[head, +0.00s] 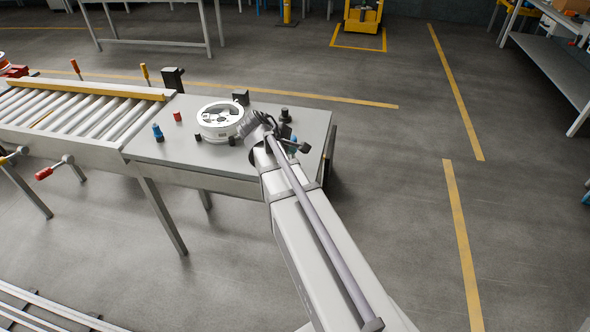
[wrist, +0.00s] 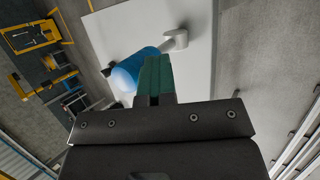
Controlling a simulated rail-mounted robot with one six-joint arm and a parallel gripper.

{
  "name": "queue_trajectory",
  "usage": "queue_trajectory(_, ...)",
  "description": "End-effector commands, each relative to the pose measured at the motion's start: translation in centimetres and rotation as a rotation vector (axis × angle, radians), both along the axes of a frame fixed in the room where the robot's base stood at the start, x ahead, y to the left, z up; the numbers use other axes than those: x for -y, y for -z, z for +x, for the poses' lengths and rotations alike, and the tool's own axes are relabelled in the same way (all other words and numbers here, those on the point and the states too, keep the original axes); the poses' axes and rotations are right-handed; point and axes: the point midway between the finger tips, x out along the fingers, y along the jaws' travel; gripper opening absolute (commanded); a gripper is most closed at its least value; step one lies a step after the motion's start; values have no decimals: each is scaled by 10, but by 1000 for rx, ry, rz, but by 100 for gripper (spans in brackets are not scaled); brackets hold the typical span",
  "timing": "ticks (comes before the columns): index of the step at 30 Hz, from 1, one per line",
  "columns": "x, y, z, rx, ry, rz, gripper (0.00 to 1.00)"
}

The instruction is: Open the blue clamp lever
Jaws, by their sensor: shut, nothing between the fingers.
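The blue clamp lever (wrist: 127,74) shows large in the wrist view, a rounded blue handle joined to a pale grey pivot piece (wrist: 176,40) above a pale flat surface. My gripper (wrist: 156,64) has its dark green fingers together, with nothing between them. The fingers overlap the right part of the blue handle and hide some of it; I cannot tell whether they touch it. In the head view my gripper (head: 292,144) is low at the right end of the grey table (head: 200,155), mostly hidden by my arm. The lever there cannot be made out clearly.
A white spoked wheel (head: 219,120) lies on the table, left of my gripper. A small blue post (head: 157,132), a red block (head: 177,117) and black blocks stand around it. A roller conveyor (head: 75,110) adjoins on the left.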

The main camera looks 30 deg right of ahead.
Motion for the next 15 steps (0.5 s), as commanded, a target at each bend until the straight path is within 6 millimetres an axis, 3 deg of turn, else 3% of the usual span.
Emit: queue_trajectory(15, 10, -6, 10, 2, 0, -1, 0)
